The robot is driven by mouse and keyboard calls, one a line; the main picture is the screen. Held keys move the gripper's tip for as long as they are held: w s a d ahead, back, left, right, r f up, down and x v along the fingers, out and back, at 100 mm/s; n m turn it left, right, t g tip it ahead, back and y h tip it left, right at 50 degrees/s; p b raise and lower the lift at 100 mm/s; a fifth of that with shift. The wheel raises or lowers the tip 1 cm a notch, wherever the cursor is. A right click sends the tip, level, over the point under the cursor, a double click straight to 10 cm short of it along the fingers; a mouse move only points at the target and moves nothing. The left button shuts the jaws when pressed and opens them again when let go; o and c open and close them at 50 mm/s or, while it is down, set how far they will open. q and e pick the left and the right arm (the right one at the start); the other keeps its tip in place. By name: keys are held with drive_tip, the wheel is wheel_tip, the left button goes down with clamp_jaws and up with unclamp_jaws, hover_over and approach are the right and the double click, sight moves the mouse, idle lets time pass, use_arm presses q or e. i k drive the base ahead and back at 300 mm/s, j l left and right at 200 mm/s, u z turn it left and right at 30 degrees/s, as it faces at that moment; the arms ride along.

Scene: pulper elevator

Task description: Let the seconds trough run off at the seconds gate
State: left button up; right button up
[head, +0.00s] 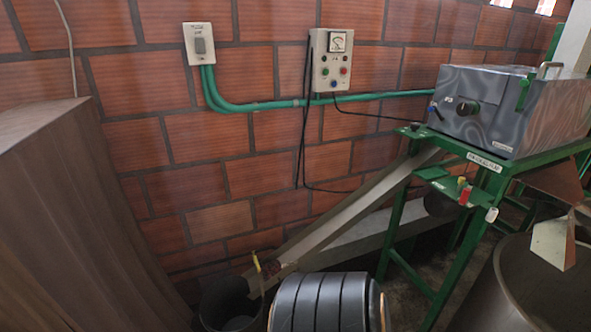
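A long metal trough (345,215) slopes down to the left from under the grey machine (510,105) on its green stand. Its lower end is over or beside a dark bucket (230,305) at the bottom of the view. A thin yellow upright piece (257,262) stands at that lower end; I cannot tell whether it is the seconds gate's handle or how the gate is set. I cannot tell surely which is the seconds trough. Neither of my grippers is in view.
A black banded drum-like body (318,302) is at the bottom middle, beside the bucket. A large brown surface (75,215) fills the left side. A round metal vat (515,290) is at lower right. A control box (332,60) and a switch (199,44) are on the brick wall.

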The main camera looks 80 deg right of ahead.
sight(256, 261)
drive_tip(key=z, duration=2.95)
